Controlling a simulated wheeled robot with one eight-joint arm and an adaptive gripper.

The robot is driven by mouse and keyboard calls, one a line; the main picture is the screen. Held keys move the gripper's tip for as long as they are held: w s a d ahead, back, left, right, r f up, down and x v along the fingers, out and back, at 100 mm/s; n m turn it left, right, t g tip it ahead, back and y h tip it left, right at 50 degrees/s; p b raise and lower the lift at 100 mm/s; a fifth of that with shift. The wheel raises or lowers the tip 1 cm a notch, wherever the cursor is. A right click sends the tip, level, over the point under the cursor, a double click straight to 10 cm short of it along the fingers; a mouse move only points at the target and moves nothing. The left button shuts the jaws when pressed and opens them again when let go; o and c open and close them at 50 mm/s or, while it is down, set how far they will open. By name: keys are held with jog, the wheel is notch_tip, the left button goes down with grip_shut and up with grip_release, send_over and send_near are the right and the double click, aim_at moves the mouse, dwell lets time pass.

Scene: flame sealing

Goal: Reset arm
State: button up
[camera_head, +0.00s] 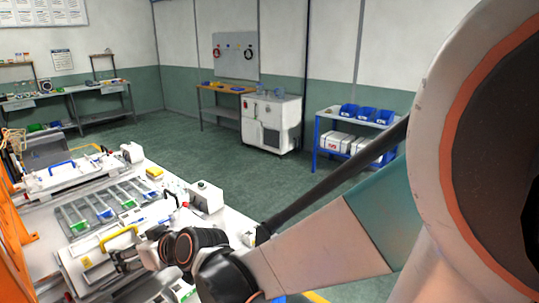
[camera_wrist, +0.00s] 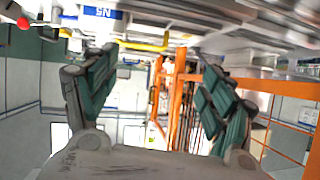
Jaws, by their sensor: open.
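My gripper (camera_wrist: 158,66) shows in the wrist view with its two green-padded fingers spread wide apart. Nothing is held between them. The wrist picture looks upside down, with the bench surface along its top. In the head view my arm reaches from the right edge down to the white workbench (camera_head: 232,222) at lower left. Its end is low over the front of the bench, close to equipment with a yellow handle (camera_head: 118,238). The fingertips are hard to make out there, and I cannot tell whether they touch anything.
A rack of slotted trays (camera_head: 103,205) and a device with a blue handle (camera_head: 62,165) stand farther back on the bench. Orange framing (camera_wrist: 180,100) is close by. Open green floor (camera_head: 240,170) lies beyond, with a blue cart (camera_head: 352,140) and a white cabinet (camera_head: 270,122).

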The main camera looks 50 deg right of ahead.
jog(key=s+a+f+g+h+b, duration=0.1)
jog(key=s+g, duration=0.4)
jog(key=s, duration=1.3)
jog(key=shift+a+f+m+h+b, duration=0.3)
jog(key=shift+a+f+h+b, duration=0.1)
jog(key=shift+h+b, duration=0.15)
